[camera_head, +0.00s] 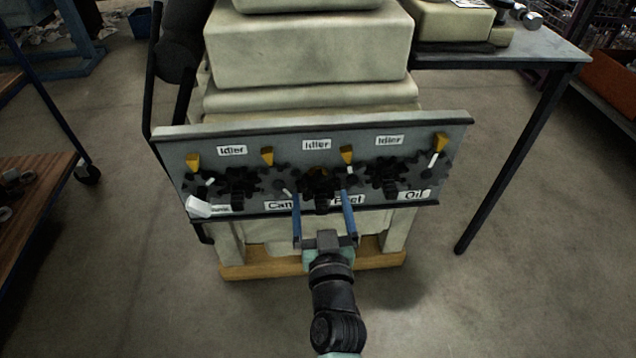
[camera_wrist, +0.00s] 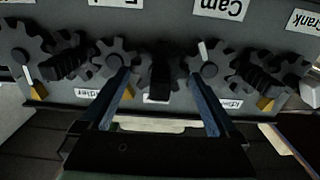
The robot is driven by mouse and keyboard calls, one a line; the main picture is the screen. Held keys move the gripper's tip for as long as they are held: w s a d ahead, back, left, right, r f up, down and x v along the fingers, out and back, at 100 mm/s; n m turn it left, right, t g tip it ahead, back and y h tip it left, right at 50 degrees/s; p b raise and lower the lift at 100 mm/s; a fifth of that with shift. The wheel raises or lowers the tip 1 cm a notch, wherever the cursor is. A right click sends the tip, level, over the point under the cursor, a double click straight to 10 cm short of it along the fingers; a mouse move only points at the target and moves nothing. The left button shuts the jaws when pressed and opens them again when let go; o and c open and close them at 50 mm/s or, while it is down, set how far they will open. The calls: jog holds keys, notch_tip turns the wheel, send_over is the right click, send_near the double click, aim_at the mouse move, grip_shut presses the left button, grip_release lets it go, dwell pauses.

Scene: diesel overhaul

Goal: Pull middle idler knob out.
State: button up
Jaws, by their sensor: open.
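The panel (camera_head: 310,140) on the front of the engine carries a row of dark gear-shaped knobs under three "Idler" labels. The middle idler knob (camera_head: 320,186) is dark and toothed, below the middle "Idler" label (camera_head: 317,145). In the wrist view, the picture is upside down and the middle idler knob (camera_wrist: 160,78) stands between two dark gears. My gripper (camera_head: 320,196) is open, its two blue fingers reaching up to either side of the middle knob. In the wrist view, my gripper (camera_wrist: 160,85) has one finger on each side of the knob; contact cannot be told.
Other dark gears flank it, the left idler (camera_head: 238,184) and right idler (camera_head: 388,178). Several yellow tabs, such as one at right (camera_head: 441,142), stick out of the panel. A white piece (camera_head: 207,208) is at lower left. A table (camera_head: 540,52) stands right; open floor surrounds the engine.

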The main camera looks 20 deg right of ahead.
jog(key=shift+s+a+f, duration=0.1)
jog(key=shift+s+f, duration=0.05)
jog(key=shift+s, duration=0.25)
jog(key=b+v, duration=0.2)
jog(key=v, duration=0.3)
jog(key=shift+s+a, duration=0.15)
jog(key=shift+s, duration=0.45)
